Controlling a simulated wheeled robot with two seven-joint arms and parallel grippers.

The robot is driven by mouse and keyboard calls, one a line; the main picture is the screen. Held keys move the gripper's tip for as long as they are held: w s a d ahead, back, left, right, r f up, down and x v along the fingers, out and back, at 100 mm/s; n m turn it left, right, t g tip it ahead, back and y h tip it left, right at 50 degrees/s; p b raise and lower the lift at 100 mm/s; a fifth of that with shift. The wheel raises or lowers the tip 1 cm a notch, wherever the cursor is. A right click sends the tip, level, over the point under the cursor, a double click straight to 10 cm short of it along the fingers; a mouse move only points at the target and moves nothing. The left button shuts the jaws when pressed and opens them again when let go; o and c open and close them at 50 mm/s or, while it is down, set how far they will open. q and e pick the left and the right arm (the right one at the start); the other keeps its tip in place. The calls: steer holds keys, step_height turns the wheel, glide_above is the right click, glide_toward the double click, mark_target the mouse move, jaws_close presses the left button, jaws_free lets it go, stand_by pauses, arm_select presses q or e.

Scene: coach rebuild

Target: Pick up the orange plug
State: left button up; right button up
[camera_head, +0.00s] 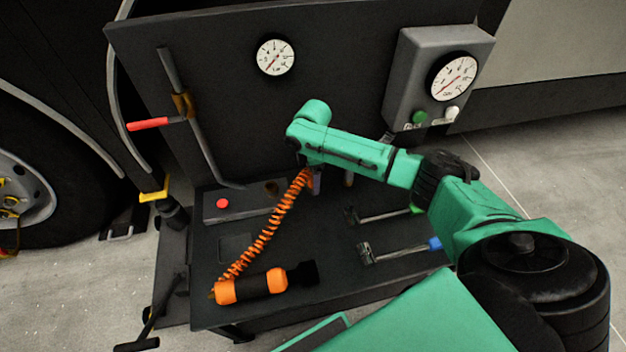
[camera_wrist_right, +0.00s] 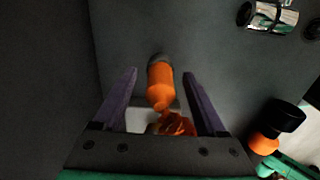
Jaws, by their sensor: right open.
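The orange plug (camera_wrist_right: 160,82) shows in the right wrist view between the two fingers of my right gripper (camera_wrist_right: 158,88). Its far end meets a dark grey round fitting, and an orange coil (camera_wrist_right: 178,125) joins its near end. The fingers stand apart with a gap on each side of the plug. In the head view my right gripper (camera_head: 315,183) points down over the bench at the top of the orange coiled hose (camera_head: 265,235); the plug itself is hidden there. My left gripper is not in view.
An orange and black cylinder (camera_head: 250,287) lies at the bench's front left. Two tools (camera_head: 395,250) lie on the right. A grey box with a red button (camera_head: 222,203) and a red-handled lever (camera_head: 148,124) are on the left. A dark panel with a gauge (camera_head: 275,57) stands behind.

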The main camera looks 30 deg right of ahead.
jaws_close()
steer(key=shift+r, duration=0.15)
steer(key=shift+r, duration=0.25)
arm_select(q)
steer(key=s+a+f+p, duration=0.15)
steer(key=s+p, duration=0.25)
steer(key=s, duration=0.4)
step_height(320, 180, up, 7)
steer(key=p, duration=0.7)
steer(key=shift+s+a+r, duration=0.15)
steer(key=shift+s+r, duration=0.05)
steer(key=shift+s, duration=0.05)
arm_select(e)
step_height(320, 180, up, 24)
